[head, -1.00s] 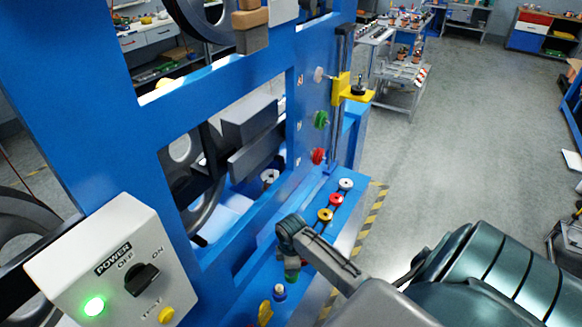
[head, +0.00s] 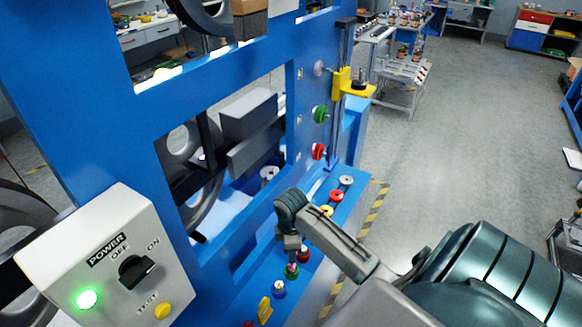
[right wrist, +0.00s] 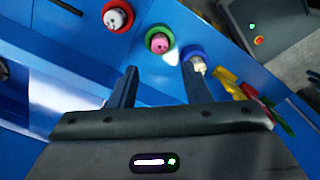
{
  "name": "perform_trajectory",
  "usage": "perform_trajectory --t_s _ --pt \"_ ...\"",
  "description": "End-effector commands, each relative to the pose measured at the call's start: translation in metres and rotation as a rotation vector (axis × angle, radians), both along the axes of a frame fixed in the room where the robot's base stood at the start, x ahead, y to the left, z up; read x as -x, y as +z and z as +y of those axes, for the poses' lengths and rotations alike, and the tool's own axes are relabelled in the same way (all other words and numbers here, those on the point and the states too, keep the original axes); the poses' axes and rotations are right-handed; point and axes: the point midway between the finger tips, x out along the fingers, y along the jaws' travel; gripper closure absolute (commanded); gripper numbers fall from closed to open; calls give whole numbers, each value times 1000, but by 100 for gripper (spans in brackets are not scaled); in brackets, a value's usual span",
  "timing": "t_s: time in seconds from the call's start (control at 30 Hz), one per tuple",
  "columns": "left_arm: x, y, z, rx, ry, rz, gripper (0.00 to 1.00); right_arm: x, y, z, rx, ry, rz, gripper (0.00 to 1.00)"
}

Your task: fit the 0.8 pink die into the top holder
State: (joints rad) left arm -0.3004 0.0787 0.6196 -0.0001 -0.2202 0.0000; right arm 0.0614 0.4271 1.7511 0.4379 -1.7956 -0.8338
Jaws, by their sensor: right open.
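A die with a pink centre and green rim (head: 291,270) stands on the blue ledge, in a row with other dies. It also shows in the right wrist view (right wrist: 158,41), ahead of the fingertips and between their lines. My right gripper (head: 291,246) is open and empty, just above this die in the head view; its two fingers show apart in the right wrist view (right wrist: 159,66). The top holder (head: 319,68) is a pale round fitting high on the blue frame's right panel, with no coloured die seen on it. My left gripper is out of view.
A red-rimmed die (right wrist: 118,17) and a blue-rimmed die (right wrist: 194,58) flank the pink one closely. Green (head: 321,114) and red (head: 318,151) pieces sit on the panel below the top holder. A yellow bracket (head: 350,85) juts out beside it. A power box (head: 110,265) stands at left.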

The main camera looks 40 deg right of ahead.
Motion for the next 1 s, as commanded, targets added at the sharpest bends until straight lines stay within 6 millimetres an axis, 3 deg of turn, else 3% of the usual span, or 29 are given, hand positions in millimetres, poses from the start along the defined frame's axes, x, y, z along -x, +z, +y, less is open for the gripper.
perform_trajectory --t_s 0.13,0.3,1.0 --pt "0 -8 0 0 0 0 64 -1 24 -1 2 1 -2 57" --pt "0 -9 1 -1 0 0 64 -1 39 -1 1 0 -2 57" --pt "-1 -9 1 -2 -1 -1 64 6 37 6 1 -15 -4 57"
